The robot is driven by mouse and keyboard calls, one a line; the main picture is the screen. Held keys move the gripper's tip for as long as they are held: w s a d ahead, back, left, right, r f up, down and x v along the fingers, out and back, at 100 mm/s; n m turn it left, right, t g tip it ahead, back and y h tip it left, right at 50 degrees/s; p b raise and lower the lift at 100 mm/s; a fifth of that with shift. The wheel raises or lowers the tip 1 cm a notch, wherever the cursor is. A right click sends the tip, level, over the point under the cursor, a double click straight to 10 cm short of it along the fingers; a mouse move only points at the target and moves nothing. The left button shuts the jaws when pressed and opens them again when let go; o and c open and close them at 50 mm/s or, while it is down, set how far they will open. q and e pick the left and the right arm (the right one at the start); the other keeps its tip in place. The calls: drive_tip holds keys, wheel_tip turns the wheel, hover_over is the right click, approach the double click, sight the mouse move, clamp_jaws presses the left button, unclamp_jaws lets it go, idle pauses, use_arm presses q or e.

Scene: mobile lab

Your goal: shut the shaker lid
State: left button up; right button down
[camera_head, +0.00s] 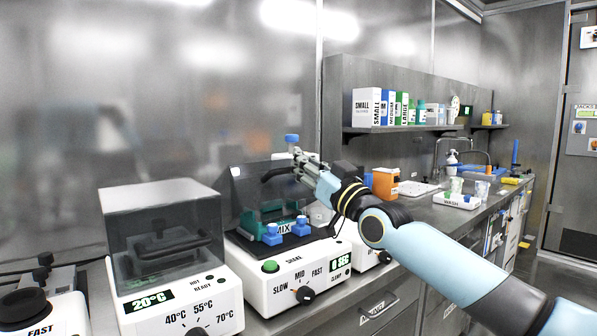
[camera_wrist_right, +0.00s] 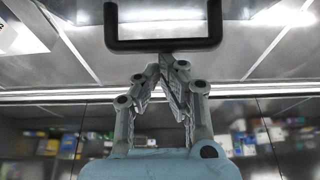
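The shaker (camera_head: 290,285) is a white box with a dial, a green button and a small display. Its smoky see-through lid (camera_head: 243,192) stands raised above a teal rack (camera_head: 262,228) with blue parts. The lid's black handle (camera_head: 276,174) faces out, and fills the top of the right wrist view (camera_wrist_right: 163,45). My right gripper (camera_head: 297,162) is at the handle in the head view. In the right wrist view my right gripper (camera_wrist_right: 172,60) has its fingertips together just below the handle bar, not around it; whether they touch it is unclear. My left gripper is out of view.
A heater (camera_head: 185,295) with a closed clear cover stands left of the shaker. A white device (camera_head: 365,258) stands close on its right, partly behind my arm. An orange box (camera_head: 385,184) and a tray (camera_head: 457,201) sit further back. A blue-capped item (camera_head: 292,139) shows behind my gripper.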

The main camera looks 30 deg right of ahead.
use_arm(q)
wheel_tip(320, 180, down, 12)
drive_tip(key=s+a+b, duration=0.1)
drive_tip(key=b, duration=1.1)
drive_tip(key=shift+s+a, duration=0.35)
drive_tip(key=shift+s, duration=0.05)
use_arm(e)
drive_tip(key=s+f+t, duration=0.2)
drive_tip(key=s+f, duration=0.1)
drive_tip(key=f, duration=0.3)
drive_tip(key=s+f+t, duration=0.2)
drive_tip(key=s+f, duration=0.1)
drive_tip(key=f, duration=0.4)
drive_tip(key=shift+s+d, duration=0.3)
drive_tip(key=shift+s, duration=0.05)
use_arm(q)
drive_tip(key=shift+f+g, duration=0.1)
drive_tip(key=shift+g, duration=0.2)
use_arm(e)
drive_tip(key=shift+f, duration=0.1)
